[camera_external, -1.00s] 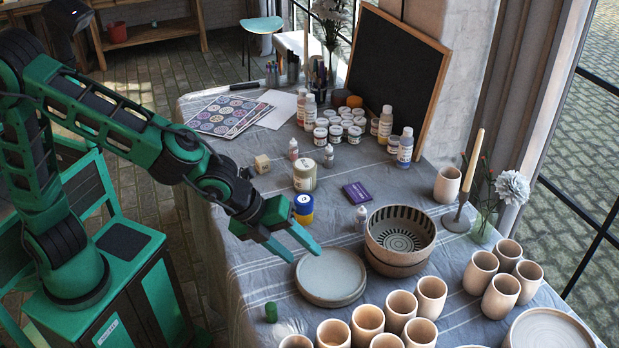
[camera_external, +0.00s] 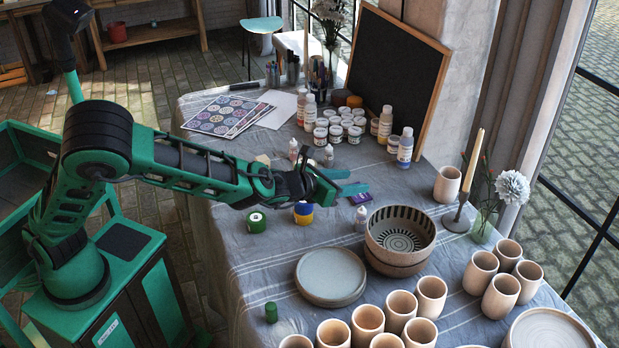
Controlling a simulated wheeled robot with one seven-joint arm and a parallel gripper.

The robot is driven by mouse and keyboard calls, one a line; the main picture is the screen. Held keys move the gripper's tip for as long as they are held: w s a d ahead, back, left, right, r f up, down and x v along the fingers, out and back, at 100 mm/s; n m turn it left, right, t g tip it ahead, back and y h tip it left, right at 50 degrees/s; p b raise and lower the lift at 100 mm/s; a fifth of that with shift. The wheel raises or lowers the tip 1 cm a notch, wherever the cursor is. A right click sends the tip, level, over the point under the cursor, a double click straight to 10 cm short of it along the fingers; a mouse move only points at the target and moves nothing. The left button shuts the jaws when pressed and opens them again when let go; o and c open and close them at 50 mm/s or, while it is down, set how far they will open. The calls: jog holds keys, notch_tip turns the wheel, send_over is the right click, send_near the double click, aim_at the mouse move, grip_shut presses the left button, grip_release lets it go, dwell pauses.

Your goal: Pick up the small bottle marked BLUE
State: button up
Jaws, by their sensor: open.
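Several small white dropper bottles stand on the cloth-covered table. One small bottle (camera_external: 361,218) stands just left of the patterned bowl. Two more, a small bottle (camera_external: 293,150) and another small bottle (camera_external: 328,155), stand farther back, behind my arm. Their labels are too small to read, so I cannot tell which is marked BLUE. My gripper (camera_external: 346,181) is open and empty, reaching right over the middle of the table. Its fingers are between the two back bottles and the bottle by the bowl, and appear apart from them.
The patterned bowl (camera_external: 399,238), stacked plates (camera_external: 331,276) and clay cups (camera_external: 367,322) fill the front. A blue-yellow jar (camera_external: 303,213) and green jar (camera_external: 256,222) sit below my arm. Paint jars (camera_external: 336,131) stand behind.

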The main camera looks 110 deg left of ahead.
send_near(359, 217)
jog(key=x, duration=0.4)
jog(key=shift+w+a, duration=0.15)
jog(key=shift+a, duration=0.15)
jog(key=shift+a+f, duration=0.15)
jog(key=shift+f, duration=0.15)
jog(key=x, duration=0.5)
jog(key=shift+w, duration=0.15)
jog(key=shift+x, duration=2.7)
jog(key=c, duration=1.1)
